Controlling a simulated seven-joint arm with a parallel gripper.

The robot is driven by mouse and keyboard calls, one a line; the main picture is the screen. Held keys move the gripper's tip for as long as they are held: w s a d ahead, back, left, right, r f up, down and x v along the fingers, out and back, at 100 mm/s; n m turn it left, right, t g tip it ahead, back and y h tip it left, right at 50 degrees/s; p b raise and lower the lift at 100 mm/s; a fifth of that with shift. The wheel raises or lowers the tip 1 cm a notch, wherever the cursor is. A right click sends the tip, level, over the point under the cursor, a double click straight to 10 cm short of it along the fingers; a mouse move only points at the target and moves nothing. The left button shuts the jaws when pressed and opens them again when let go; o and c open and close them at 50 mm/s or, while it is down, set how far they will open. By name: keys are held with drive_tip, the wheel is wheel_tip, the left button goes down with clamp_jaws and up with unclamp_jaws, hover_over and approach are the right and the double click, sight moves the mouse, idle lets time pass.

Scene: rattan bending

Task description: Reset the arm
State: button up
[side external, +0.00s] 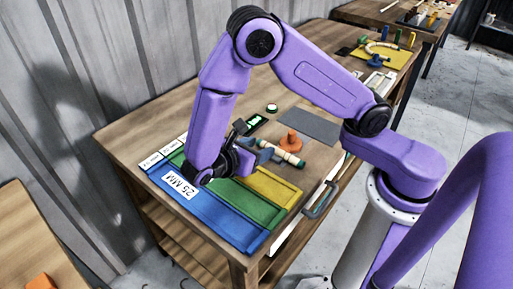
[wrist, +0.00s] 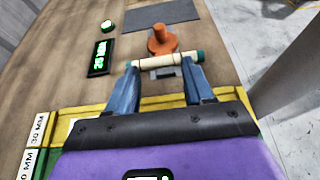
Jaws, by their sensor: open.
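My purple arm reaches down over the wooden workbench (side external: 130,128). My gripper (wrist: 160,66) is open, its two blue-grey fingers spread apart in the wrist view; it also shows in the side view (side external: 264,153), low over the bench. A short pale rattan piece (wrist: 158,60) with green ends lies crosswise just ahead of the fingertips; it also shows in the side view (side external: 289,157). Whether the fingers touch it I cannot tell. A small grey part sits below it, partly hidden. An orange peg on a round base (wrist: 161,40) stands just beyond the piece.
Blue (side external: 215,218), green (side external: 247,204) and yellow (side external: 272,186) trays lie side by side at the front. A lit green display (wrist: 100,57), a round green-topped button (wrist: 106,26) and a grey mat (wrist: 162,15) lie beyond. Another bench stands at the back.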

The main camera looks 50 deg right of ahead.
idle(0.3)
drive_tip(key=s+d+r+m+y, duration=0.2)
drive_tip(key=s+r+y, duration=0.3)
drive_tip(key=s+y, duration=0.2)
drive_tip(key=s+d+r+m+y, duration=0.2)
drive_tip(key=s+r+y, duration=0.3)
drive_tip(key=s, duration=0.5)
drive_tip(key=shift+s+m+y, duration=0.15)
drive_tip(key=shift+m+y, duration=0.55)
drive_tip(key=shift+y, duration=0.2)
